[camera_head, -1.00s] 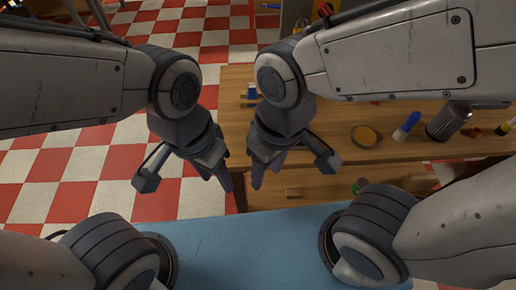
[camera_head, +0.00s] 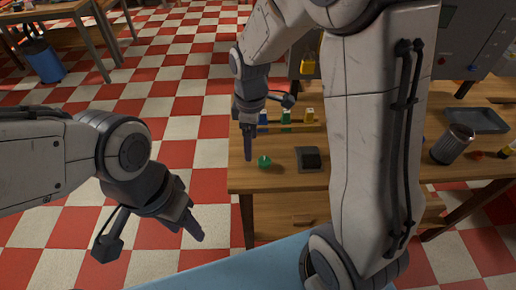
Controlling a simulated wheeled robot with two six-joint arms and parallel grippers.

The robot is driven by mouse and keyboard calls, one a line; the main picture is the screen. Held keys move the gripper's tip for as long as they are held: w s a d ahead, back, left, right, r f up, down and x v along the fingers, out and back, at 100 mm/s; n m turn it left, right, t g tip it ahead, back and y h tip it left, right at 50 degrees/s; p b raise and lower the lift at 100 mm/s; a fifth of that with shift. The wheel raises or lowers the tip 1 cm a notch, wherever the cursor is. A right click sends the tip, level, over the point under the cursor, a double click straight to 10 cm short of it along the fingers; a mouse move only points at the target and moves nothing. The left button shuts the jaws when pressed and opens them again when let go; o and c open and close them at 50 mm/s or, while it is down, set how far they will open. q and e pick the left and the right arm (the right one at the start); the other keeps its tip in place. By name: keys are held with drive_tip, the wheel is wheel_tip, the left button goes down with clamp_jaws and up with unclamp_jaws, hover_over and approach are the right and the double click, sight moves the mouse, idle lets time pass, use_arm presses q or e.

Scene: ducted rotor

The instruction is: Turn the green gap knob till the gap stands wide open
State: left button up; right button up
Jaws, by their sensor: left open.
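A small green knob-like piece (camera_head: 264,162) sits near the left front of the wooden table (camera_head: 285,180). I cannot tell for sure that it is the gap knob, and no gap can be made out. My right gripper (camera_head: 248,157) points down just left of and above the green piece, apparently apart from it. Its fingers overlap in this view, so their opening does not show. My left gripper (camera_head: 197,232) is open and empty, low over the checkered floor, left of the table.
A dark block (camera_head: 309,158) lies right of the green piece. Behind stand small blue, green (camera_head: 286,118) and yellow (camera_head: 309,116) items. A metal cup (camera_head: 453,145) and grey tray (camera_head: 475,121) are at right. My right arm hides the table's middle.

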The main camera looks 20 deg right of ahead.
drive_tip(key=n, duration=0.1)
hover_over(264, 160)
wheel_tip(264, 160, down, 4)
wheel_tip(264, 160, down, 10)
drive_tip(key=shift+s+r+p, duration=0.1)
drive_tip(key=shift+r+p, duration=0.15)
drive_tip(key=shift+p, duration=0.25)
drive_tip(key=shift+c, duration=0.3)
clamp_jaws()
